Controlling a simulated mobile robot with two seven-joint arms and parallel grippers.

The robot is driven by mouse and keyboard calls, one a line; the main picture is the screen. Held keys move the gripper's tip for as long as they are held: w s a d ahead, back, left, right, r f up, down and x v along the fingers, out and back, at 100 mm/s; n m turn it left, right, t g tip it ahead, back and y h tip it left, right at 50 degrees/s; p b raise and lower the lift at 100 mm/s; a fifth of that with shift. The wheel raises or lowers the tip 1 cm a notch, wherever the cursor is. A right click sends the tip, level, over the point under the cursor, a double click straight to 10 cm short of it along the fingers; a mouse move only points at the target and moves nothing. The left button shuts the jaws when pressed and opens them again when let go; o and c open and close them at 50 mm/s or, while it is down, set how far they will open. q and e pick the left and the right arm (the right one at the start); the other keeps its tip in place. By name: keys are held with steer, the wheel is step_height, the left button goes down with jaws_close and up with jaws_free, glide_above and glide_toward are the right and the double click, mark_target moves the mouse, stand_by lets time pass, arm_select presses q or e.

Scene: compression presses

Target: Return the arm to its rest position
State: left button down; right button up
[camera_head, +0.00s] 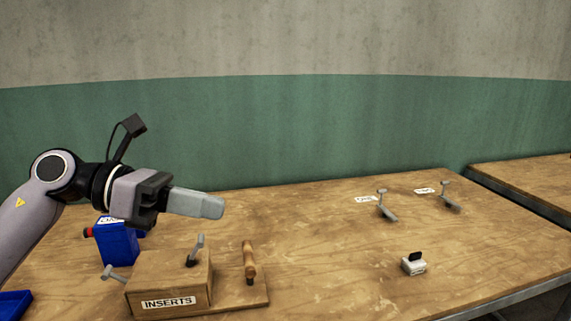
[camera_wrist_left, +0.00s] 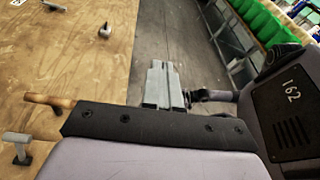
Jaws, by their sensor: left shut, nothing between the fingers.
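My left arm comes in from the left in the head view. Its gripper (camera_head: 215,206) is shut and empty, held above the wooden table (camera_head: 330,235) and pointing right. It hangs over the area of a wooden box labelled INSERTS (camera_head: 168,290), apart from it. In the left wrist view the closed fingers (camera_wrist_left: 163,88) lie side by side, with the grey floor behind them. My right gripper is in neither view.
Near the arm are a blue container (camera_head: 118,242), a wooden handle (camera_head: 249,262) and grey metal pieces (camera_head: 196,250). Two grey pieces (camera_head: 384,205) (camera_head: 447,197) with labels and a small white block (camera_head: 413,264) stand further right. The table middle is clear. Green bins (camera_wrist_left: 225,15) show beyond the floor.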

arm_select(q)
steer(key=a+f+m+t+y, duration=0.4)
steer(key=f+m+t+y, duration=0.15)
steer(key=m, duration=0.45)
steer(key=s+a+f+m+t+y, duration=0.1)
steer(key=a+f+m+t+y, duration=0.3)
steer(key=f+m, duration=0.45)
steer(key=a+f+m+t+y, duration=0.3)
steer(key=f+m+t+y, duration=0.25)
steer(key=m, duration=0.65)
steer(key=s+f+n+g, duration=0.3)
steer(key=s+f+g, duration=0.3)
steer(key=s+f, duration=0.45)
steer(key=s+f+n+g, duration=0.4)
steer(key=s+f+g, duration=0.3)
steer(key=s, duration=0.7)
steer(key=w+d+f+t+h, duration=0.2)
steer(key=w+f+t, duration=0.4)
steer(key=f+t, duration=0.1)
steer(key=shift+w+f, duration=0.4)
steer(key=shift+f, duration=0.45)
